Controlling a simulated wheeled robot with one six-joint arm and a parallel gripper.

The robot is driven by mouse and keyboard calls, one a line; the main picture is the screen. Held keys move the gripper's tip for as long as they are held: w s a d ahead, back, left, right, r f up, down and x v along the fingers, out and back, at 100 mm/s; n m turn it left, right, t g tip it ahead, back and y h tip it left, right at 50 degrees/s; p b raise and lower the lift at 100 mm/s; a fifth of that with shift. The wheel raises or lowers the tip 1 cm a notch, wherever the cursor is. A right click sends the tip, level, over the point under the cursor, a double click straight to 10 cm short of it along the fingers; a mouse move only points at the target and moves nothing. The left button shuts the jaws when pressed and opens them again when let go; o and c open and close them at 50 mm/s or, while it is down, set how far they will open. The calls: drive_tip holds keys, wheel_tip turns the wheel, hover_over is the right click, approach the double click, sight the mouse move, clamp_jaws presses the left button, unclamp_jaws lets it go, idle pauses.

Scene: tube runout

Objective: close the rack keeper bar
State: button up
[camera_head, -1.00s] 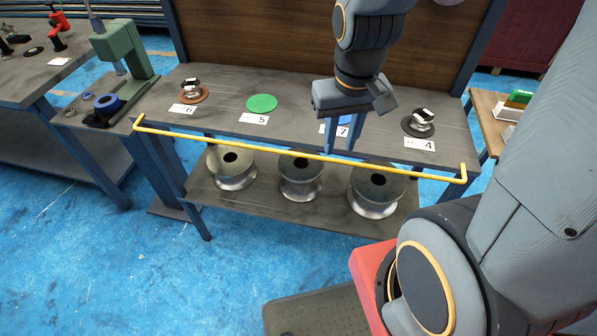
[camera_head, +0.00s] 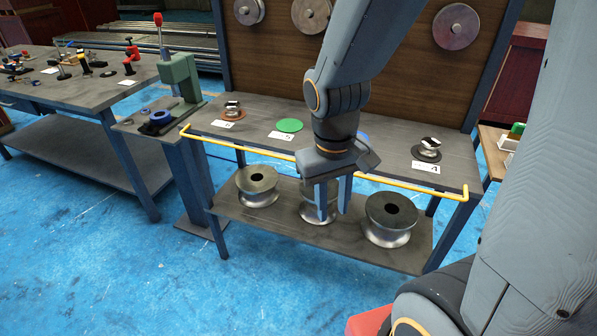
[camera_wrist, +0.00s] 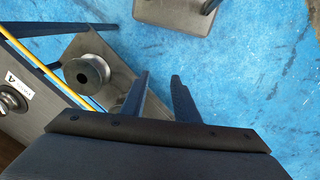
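The yellow keeper bar (camera_head: 240,147) runs along the front edge of the rack's upper shelf (camera_head: 385,165), with a bent end at each side. My gripper (camera_head: 333,204) points down in front of the bar's middle and hides part of it. Its two blue fingers are apart, with nothing held between them. In the wrist view the fingers (camera_wrist: 158,84) are spread over blue floor and the shelf edge. The bar (camera_wrist: 45,70) crosses diagonally at the left there, apart from the fingers. Whether the gripper touches the bar cannot be told from the head view.
Metal spools (camera_head: 390,218) stand on the lower shelf (camera_head: 285,225), one partly behind my fingers. Small parts, a green disc (camera_head: 289,125) and number cards (camera_head: 426,167) lie on the upper shelf. A green press (camera_head: 182,85) stands at left. Blue floor in front is open.

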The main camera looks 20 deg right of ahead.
drive_tip(key=w+d+f+n+h+b, duration=0.35)
drive_tip(key=w+f+h+b, duration=0.6)
drive_tip(key=b, duration=0.75)
drive_tip(key=w+a+r+n+t+h+b, duration=0.2)
drive_tip(key=w+a+t+h+b, duration=0.2)
drive_tip(key=w+a+t+b, duration=0.6)
drive_tip(key=shift+g, duration=0.8)
drive_tip(key=shift+b+x, duration=2.1)
drive_tip(key=shift+x, duration=3)
drive_tip(key=shift+s+d+r, duration=0.1)
drive_tip(key=shift+s+r, duration=0.05)
clamp_jaws()
